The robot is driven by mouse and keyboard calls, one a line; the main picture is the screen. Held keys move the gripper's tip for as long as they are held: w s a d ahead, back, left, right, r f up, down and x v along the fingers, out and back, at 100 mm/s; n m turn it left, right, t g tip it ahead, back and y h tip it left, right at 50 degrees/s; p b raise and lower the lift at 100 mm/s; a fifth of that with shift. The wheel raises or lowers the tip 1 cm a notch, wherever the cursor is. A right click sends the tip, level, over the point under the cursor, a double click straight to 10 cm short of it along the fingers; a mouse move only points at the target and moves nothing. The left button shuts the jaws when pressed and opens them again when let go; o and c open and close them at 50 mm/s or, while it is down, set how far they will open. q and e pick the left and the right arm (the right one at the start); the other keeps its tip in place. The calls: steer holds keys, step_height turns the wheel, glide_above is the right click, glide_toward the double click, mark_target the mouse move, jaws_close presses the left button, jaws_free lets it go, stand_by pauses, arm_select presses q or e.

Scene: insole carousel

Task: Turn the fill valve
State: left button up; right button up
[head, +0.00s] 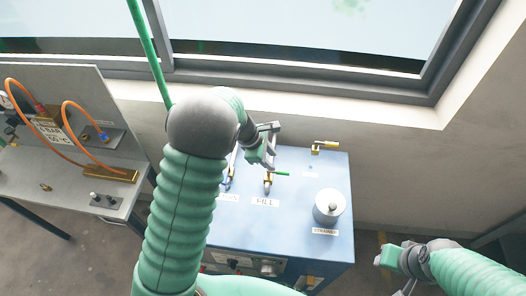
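The fill valve (268,183) stands on the blue cabinet top (300,240), just behind a white label reading FILL (265,202). Its short green lever (282,174) points to the right. My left gripper (267,158) is just behind and above the valve, with its fingers pointing down toward it. Whether it touches the valve, and how far its fingers are apart, I cannot tell. My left arm hides the left part of the cabinet. My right gripper (381,260) is off to the right of the cabinet, away from the valve; its finger opening is unclear.
A yellow-handled valve (325,144) stands at the cabinet's back right. A grey cylinder (329,206) labelled STRAINER is at the front right. Another valve (229,178) is partly hidden left of the fill valve. A grey bench (60,180) with orange hoses stands left; a window is behind.

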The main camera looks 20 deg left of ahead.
arm_select(q)
steer(key=v, duration=0.7)
steer(key=shift+r+b, duration=0.3)
steer(key=shift+b, duration=0.1)
steer(key=shift+a, duration=0.1)
steer(key=s+d+f+m+y+b, duration=0.1)
steer(key=s+f+m+b, duration=0.3)
steer(key=s+f+m, duration=0.1)
steer(key=s+d+f+m+y+b, duration=0.1)
steer(key=s+f+m+b, duration=0.3)
steer(key=s+f+m, duration=0.1)
steer(key=s+d+f+m+g+y+b, duration=0.1)
steer(key=s+f+m+b, duration=0.3)
steer(key=s+f+m, duration=0.1)
steer(key=shift+s+f+m, duration=0.2)
steer(key=shift+s+m, duration=0.35)
steer(key=shift+m, duration=0.45)
steer(key=m, duration=0.1)
steer(key=s+m, duration=0.1)
steer(key=s+f+m+b, duration=0.1)
steer(key=shift+s+d+m+y, duration=0.2)
steer(key=shift+d+m+y, duration=0.05)
steer(key=shift+m+y, duration=0.15)
steer(key=shift+w, duration=0.1)
